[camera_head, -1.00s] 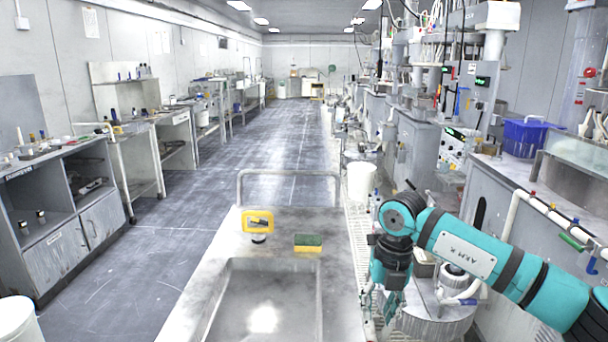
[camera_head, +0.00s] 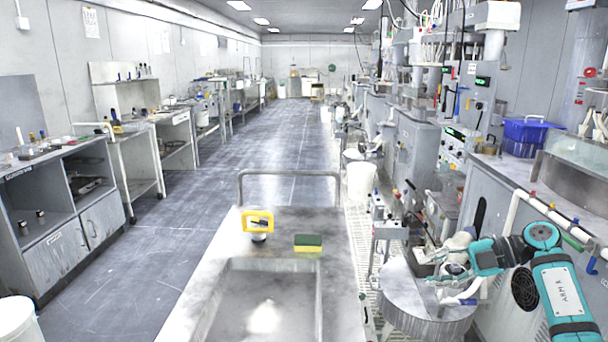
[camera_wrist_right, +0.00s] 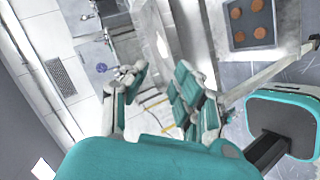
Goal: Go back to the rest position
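My right gripper (camera_head: 440,265) is at the right of the head view, above the round grey metal drum (camera_head: 425,318) and in front of the machine row. Its teal and white fingers point to the left. In the right wrist view my right gripper (camera_wrist_right: 160,92) has its two fingers spread apart, with nothing held between them. My left gripper is in neither view.
A cart with a sink basin (camera_head: 262,300) stands in front, carrying a yellow-framed object (camera_head: 258,221) and a green-yellow sponge (camera_head: 308,243). A white bucket (camera_head: 361,182) stands beyond. A blue bin (camera_head: 528,138) sits on the right bench. The aisle floor (camera_head: 180,235) is clear.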

